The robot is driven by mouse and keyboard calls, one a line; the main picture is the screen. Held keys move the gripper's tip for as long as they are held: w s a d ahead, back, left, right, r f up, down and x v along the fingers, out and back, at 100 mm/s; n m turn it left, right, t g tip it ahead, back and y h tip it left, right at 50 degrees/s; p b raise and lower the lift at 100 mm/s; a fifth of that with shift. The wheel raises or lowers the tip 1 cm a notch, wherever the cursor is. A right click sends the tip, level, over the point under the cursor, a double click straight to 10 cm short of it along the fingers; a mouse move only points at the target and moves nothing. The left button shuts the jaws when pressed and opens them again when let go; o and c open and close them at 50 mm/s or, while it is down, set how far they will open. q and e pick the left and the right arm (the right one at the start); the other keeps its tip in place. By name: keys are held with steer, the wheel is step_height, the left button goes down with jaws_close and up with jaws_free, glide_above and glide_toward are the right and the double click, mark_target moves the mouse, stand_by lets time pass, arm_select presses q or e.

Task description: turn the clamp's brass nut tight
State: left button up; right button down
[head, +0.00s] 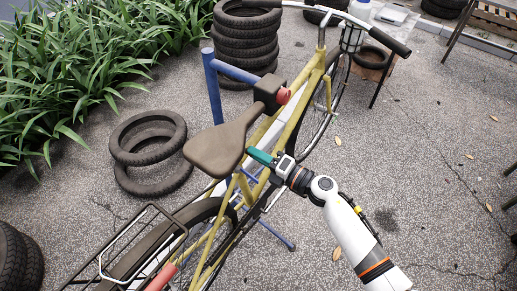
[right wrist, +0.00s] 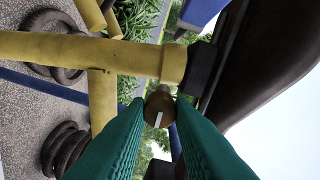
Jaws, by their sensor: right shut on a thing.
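The brass nut (right wrist: 159,108) is a round, brownish knob with a pale line across its face, just below the yellow frame tube's collar (right wrist: 174,63) in the right wrist view. The teal fingers of my right gripper (right wrist: 160,105) are shut on it, one on each side. The nut is not discernible there. I cannot tell the clamp's full shape, as the fingers hide part of it. My left gripper is not in view.
The yellow bicycle (head: 308,80) is by a blue stand (head: 213,85) with a black box and red knob (head: 284,95). Tyres (head: 150,137) lie left, with a tyre stack (head: 246,45) behind. The rear rack (head: 125,250) is at the lower left. Pavement on the right is mostly clear.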

steer(key=shift+m+p, duration=0.7)
steer(key=shift+m, duration=0.6)
steer(key=c, duration=1.3)
jaws_free()
steer(key=shift+o, duration=0.2)
steer(key=b+v, duration=0.3)
steer(key=v, duration=0.9)
steer(key=shift+w+f, duration=0.1)
